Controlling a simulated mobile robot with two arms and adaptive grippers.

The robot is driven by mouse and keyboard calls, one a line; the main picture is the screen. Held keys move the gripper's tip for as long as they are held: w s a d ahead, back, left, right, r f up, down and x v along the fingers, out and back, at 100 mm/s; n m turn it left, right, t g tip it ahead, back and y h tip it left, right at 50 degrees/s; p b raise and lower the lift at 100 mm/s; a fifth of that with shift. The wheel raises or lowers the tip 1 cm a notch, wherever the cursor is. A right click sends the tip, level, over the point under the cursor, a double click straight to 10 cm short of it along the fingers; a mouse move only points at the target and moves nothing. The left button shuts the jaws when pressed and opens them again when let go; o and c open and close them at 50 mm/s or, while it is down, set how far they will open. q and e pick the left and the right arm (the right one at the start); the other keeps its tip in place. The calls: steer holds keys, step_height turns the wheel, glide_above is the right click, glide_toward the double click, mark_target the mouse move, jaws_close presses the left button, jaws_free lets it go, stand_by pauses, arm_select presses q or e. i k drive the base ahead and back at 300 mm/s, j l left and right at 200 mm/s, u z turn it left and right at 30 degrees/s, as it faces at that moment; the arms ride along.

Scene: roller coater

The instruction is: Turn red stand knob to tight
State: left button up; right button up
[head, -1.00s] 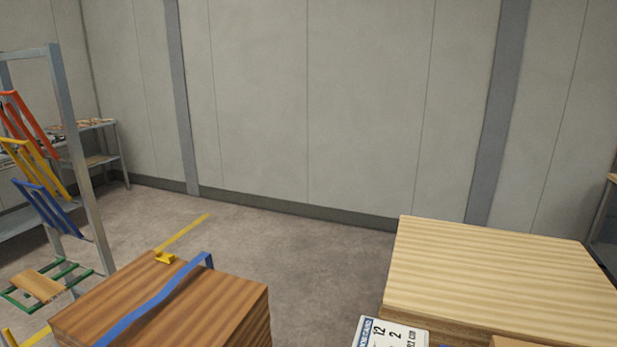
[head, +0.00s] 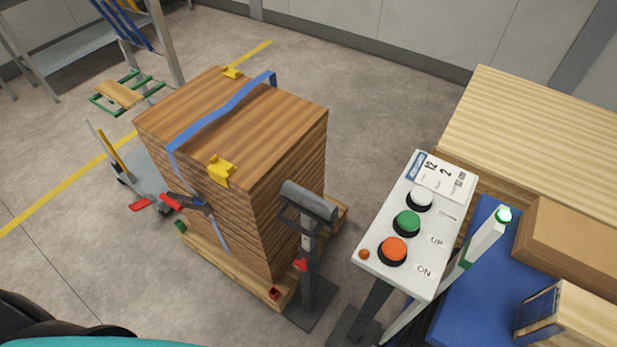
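A small red knob (head: 301,264) sits on the side of the dark post of a roller stand (head: 309,245). The stand has a grey cylindrical roller head (head: 309,202) and a flat dark base on the floor. It stands upright close to the front right corner of the strapped wood stack. I cannot tell from this view whether the knob is tight or loose. Neither of my grippers shows.
The wood stack (head: 285,172) with a blue strap rests on a pallet (head: 225,262) left of the stand. A control box (head: 385,263) with white, green and orange buttons stands at the right. Beyond it are a blue surface and pale boards (head: 545,125).

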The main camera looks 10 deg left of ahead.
mark_target(300, 265)
steer(key=k+u, duration=0.35)
steer(key=k, duration=0.55)
